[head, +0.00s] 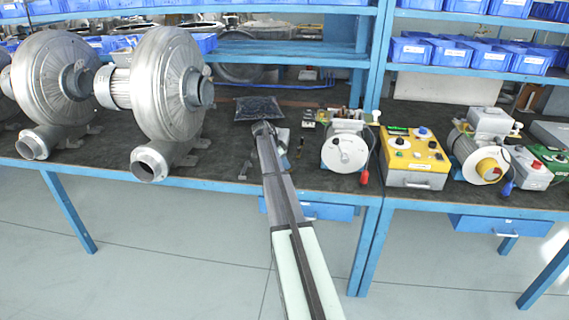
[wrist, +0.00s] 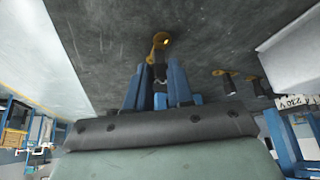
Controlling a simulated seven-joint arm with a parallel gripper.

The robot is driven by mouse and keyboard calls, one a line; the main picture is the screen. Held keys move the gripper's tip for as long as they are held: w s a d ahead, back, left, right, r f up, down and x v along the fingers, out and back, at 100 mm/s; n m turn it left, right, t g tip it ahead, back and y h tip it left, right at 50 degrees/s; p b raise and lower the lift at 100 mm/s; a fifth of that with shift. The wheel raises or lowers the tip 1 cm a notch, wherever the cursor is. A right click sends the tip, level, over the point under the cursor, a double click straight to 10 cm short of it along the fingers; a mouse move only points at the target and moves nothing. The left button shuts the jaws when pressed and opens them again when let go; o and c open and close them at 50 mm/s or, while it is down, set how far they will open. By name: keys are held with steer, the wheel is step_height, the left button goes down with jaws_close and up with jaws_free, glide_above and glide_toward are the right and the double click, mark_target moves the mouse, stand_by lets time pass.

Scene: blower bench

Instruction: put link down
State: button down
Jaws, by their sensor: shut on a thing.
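My gripper (wrist: 158,82) shows in the wrist view with its blue fingers closed around a small dark link (wrist: 159,66). A brass-coloured ring end (wrist: 161,40) sticks out beyond the fingertips, close to the dark bench top. Whether the link touches the bench I cannot tell. In the head view my gripper (head: 264,128) is over the bench, just in front of a dark bag-like packet (head: 257,108); the link is too small to make out there.
Two similar brass-ended pieces (wrist: 229,82) lie right of my gripper in the wrist view. Large grey blowers (head: 168,85) stand left on the bench (head: 222,165). A motor (head: 345,150) and a yellow control box (head: 413,157) stand right. Bare bench lies left of my arm.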

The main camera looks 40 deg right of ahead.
steer(key=shift+f, duration=0.25)
steer(key=c, duration=1)
jaws_free()
steer(key=shift+a+r, duration=0.15)
steer(key=shift+r, duration=0.4)
steer(key=v, duration=1.1)
steer(key=shift+r, duration=0.2)
